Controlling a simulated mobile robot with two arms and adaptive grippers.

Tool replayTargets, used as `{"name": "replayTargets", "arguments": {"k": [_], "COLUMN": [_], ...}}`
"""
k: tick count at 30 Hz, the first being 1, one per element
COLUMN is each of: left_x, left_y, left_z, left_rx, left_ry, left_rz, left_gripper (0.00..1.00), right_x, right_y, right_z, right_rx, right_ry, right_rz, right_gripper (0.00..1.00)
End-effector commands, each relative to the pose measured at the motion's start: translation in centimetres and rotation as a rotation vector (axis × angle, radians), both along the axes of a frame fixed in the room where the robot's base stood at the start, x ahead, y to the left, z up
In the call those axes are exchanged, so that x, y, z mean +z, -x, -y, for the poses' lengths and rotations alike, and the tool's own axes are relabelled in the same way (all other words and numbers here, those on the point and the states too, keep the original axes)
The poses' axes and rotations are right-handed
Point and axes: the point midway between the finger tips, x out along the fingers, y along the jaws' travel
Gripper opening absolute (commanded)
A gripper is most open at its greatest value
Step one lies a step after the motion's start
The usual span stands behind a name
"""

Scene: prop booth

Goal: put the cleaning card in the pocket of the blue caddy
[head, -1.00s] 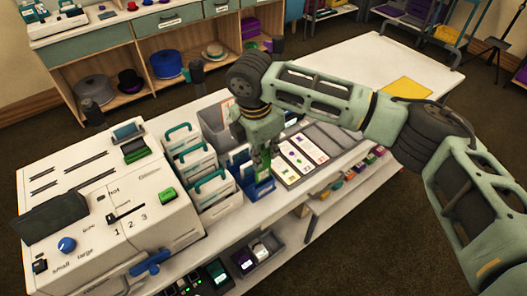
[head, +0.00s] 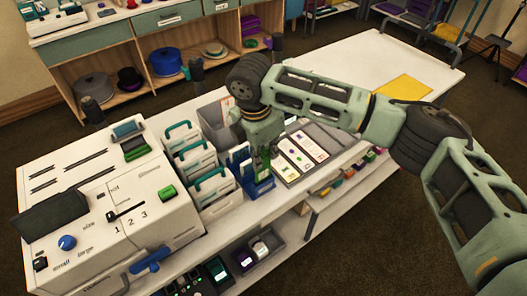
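The blue caddy (head: 259,191) stands on the white counter at the right end of a row of white caddies. My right gripper (head: 264,160) points down just above and behind the blue caddy's right part. A small green patch, apparently the cleaning card (head: 262,176), shows low at the caddy's front, below the fingers. Whether the fingers still touch the card, and how far they are apart, is too small and dark to tell. My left gripper is not in view.
White caddies with teal handles (head: 207,187) stand close on the left, beside a white machine (head: 110,215). A dark-edged tray with white printed cards (head: 300,155) lies just right of the gripper. A grey bin (head: 216,122) is behind. The counter's far right is mostly clear.

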Motion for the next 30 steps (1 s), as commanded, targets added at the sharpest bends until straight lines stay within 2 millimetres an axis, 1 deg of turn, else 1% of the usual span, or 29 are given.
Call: {"name": "replayTargets", "arguments": {"k": [30], "left_x": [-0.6], "left_y": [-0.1], "left_z": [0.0], "left_rx": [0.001], "left_ry": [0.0], "left_rz": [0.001], "left_gripper": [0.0], "right_x": [-3.7], "right_y": [0.1], "right_z": [0.0], "right_rx": [0.0], "right_ry": [-0.002], "right_rz": [0.004], "right_gripper": [0.0]}}
